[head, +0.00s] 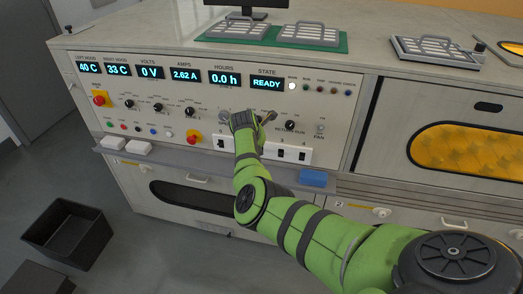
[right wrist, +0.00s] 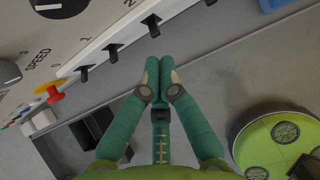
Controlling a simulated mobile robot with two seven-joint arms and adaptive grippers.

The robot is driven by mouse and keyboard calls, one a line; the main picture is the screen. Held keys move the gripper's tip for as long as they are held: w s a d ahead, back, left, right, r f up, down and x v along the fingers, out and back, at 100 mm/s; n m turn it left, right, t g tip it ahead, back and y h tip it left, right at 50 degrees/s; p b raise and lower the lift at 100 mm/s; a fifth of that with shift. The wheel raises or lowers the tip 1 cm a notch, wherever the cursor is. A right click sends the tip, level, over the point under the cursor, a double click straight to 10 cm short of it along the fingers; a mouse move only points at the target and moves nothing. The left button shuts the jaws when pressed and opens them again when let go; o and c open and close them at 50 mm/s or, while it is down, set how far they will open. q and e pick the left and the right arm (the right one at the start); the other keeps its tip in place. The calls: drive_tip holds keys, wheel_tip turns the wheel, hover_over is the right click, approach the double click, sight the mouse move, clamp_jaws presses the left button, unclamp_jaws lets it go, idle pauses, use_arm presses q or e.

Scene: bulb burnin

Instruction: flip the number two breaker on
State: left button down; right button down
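The breaker strip (head: 262,149) is a white bar with black levers low on the panel. My right arm covers the place of the number two breaker in the head view. In the right wrist view the number two breaker (right wrist: 112,50) is a black lever between the number one lever (right wrist: 84,72) and the number three lever (right wrist: 151,24). I cannot tell its position for sure. My right gripper (right wrist: 152,62) has its fingertips together and empty, just below the number three lever and right of number two, apparently apart from both. My left gripper is out of view.
Knobs (head: 190,111) and emergency buttons (head: 193,136) crowd the panel around the strip. A grey ledge (head: 200,159) below carries white blocks and a blue block (head: 313,178). The state display (head: 266,84) reads READY. A black bin (head: 68,232) stands on the floor.

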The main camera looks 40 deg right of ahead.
drive_tip(key=shift+p+v, duration=0.3)
drive_tip(key=shift+v, duration=0.85)
drive_tip(key=shift+w+d+r, duration=0.15)
drive_tip(key=shift+w, duration=0.05)
